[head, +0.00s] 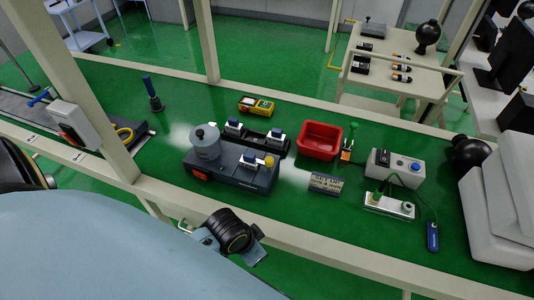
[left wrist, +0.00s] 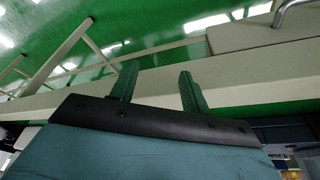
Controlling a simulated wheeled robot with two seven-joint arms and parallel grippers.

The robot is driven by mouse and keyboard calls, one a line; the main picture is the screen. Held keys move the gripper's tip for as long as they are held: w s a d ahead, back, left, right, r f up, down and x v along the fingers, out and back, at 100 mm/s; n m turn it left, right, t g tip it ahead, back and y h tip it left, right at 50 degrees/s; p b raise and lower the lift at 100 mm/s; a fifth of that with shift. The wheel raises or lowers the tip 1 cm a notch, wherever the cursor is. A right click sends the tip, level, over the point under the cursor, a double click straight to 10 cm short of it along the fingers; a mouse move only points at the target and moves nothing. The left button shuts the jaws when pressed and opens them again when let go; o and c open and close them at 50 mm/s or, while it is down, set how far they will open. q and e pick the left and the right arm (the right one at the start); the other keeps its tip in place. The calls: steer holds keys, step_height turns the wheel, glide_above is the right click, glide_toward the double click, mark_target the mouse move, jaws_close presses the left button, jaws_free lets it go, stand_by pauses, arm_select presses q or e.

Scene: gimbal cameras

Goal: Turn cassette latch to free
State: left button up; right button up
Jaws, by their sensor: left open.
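A dark grey device (head: 232,176) stands on the green table in the head view. I cannot tell which part is the cassette latch. My left gripper (left wrist: 158,68) shows in the left wrist view with two green fingers apart and nothing between them. It is over a pale beam, and the device is not in that view.
A black rack with white-and-blue blocks (head: 275,140) is behind the device. A pale frame rail (head: 270,242) and posts border the table's near side.

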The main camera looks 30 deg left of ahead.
arm_select(q)
step_height(320, 180, up, 9)
steer(key=w+d+m+h, duration=0.1)
steer(key=w+d+m, duration=0.1)
steer(key=m+g+h, duration=0.2)
steer(key=m, duration=0.6)
glide_toward(268, 159)
steer(key=x, duration=0.8)
steer(key=shift+d+f+p, duration=0.2)
steer(key=shift+f+p, duration=0.1)
steer(key=shift+f, duration=0.05)
steer(key=c, duration=1)
steer(key=shift+n, duration=0.3)
